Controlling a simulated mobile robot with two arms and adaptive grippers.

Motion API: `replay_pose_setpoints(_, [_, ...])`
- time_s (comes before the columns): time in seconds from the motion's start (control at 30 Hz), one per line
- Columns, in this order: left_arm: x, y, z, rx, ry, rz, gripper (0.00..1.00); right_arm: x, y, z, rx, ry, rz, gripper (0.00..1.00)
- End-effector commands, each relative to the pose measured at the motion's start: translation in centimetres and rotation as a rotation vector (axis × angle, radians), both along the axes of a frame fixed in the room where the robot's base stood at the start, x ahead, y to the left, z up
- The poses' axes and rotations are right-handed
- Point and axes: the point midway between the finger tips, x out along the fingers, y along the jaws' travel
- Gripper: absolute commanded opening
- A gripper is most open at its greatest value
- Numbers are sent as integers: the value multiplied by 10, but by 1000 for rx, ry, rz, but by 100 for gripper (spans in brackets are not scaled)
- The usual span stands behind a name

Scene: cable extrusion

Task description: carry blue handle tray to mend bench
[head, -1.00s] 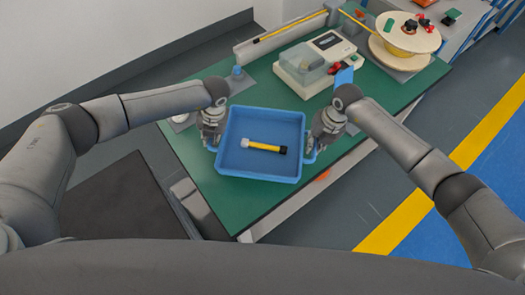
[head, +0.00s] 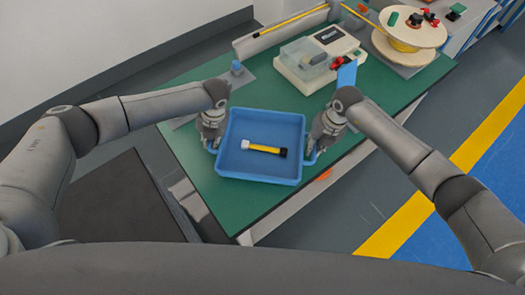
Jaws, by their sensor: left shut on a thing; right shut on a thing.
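The blue tray (head: 232,172) is in the middle of the head view, in front of or over the green top of a bench (head: 225,205). I cannot tell whether it touches the top. A yellow piece with a white end and a black end (head: 262,149) lies in it. My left gripper (head: 213,144) is shut on the tray's left side. My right gripper (head: 315,150) is shut on the tray's right side, where a bit of blue handle shows. The fingertips are partly hidden.
Behind the tray stands a beige machine with a clear cover (head: 308,62). A wooden spool (head: 405,35) with yellow cable is at the back right. Bare green top lies left and right of the tray.

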Motion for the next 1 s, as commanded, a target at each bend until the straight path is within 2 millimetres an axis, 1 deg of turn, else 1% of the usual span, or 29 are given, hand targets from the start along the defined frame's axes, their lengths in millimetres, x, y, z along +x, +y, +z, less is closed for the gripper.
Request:
replay_pose_setpoints(0.03, [0, 2, -5, 3, 0, 2, 0, 1, -2, -4, -2, -1, -2, 0])
replay_pose_setpoints(0.23, [0, 2, -14, 3, 0, 2, 0, 1, -2, -14, -2, -1, -2, 0])
replay_pose_setpoints(0.27, [0, 2, -12, 3, 0, 2, 14, 1, -2, -12, -3, 0, -2, 14])
replay_pose_setpoints(0.4, [0, 1, -11, 3, 1, 1, 32, 0, -2, -11, -3, 1, -2, 32])
replay_pose_setpoints(0.77, [0, -1, -9, -1, -1, -1, 34, 0, 0, -11, -1, 0, 0, 34])
replay_pose_setpoints(0.87, [1, -3, 1, -3, -3, -2, 34, 0, 0, -11, 0, 0, 0, 34])
replay_pose_setpoints(0.97, [1, -6, 18, -3, -2, -3, 34, 0, 0, -11, 0, 0, 0, 34])
replay_pose_setpoints(1.0, [1, -8, 27, -3, -3, -3, 34, 0, 0, -11, 0, 0, 0, 34])
